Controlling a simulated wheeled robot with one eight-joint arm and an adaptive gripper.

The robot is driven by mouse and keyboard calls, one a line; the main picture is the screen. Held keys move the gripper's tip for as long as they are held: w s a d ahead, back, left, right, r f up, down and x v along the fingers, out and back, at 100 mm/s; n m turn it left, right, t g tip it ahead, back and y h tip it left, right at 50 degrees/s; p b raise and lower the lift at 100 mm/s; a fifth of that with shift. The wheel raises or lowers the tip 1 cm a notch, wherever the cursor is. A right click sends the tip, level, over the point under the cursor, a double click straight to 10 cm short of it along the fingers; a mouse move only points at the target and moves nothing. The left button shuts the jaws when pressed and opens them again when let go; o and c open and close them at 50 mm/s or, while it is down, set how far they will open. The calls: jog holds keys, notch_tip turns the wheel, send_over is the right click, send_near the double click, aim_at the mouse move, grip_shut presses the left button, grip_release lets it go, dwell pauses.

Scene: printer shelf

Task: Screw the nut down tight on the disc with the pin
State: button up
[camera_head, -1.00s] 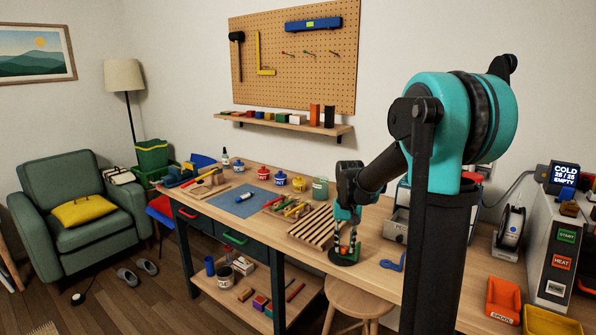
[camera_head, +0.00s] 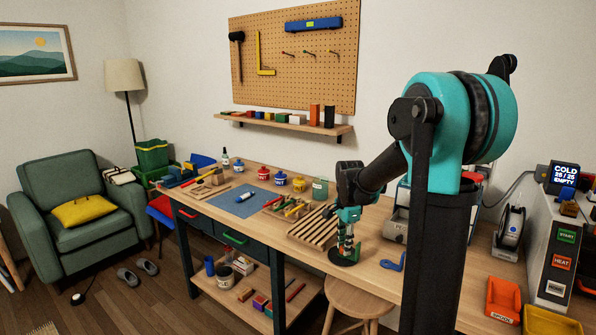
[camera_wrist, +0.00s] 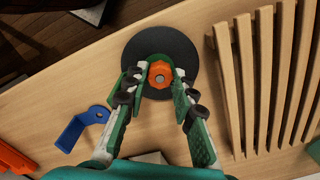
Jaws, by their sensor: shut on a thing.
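The dark round disc (camera_wrist: 160,38) lies flat on the wooden bench in the wrist view, with a green part around its middle. The orange nut (camera_wrist: 161,68) sits over the disc's centre. A small grey round spot in the nut's hole looks like the pin's end. My gripper (camera_wrist: 154,82) reaches in from below in that view, its green-padded fingers on either side of the nut, shut on it. Finger contact is partly hidden. In the head view my gripper (camera_head: 347,242) points down over the disc (camera_head: 344,260), near the bench's front edge.
A slatted wooden rack (camera_wrist: 245,85) stands close right of the disc in the wrist view. A blue bracket (camera_wrist: 82,128) lies to the left. In the head view a wooden stool (camera_head: 358,298) stands below the bench's front edge.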

jog(key=m, duration=0.4)
jog(key=o, duration=0.6)
jog(key=n, duration=0.7)
jog(key=shift+n, duration=0.3)
jog(key=n, duration=0.4)
jog(key=shift+n, duration=0.4)
jog(key=n, duration=0.4)
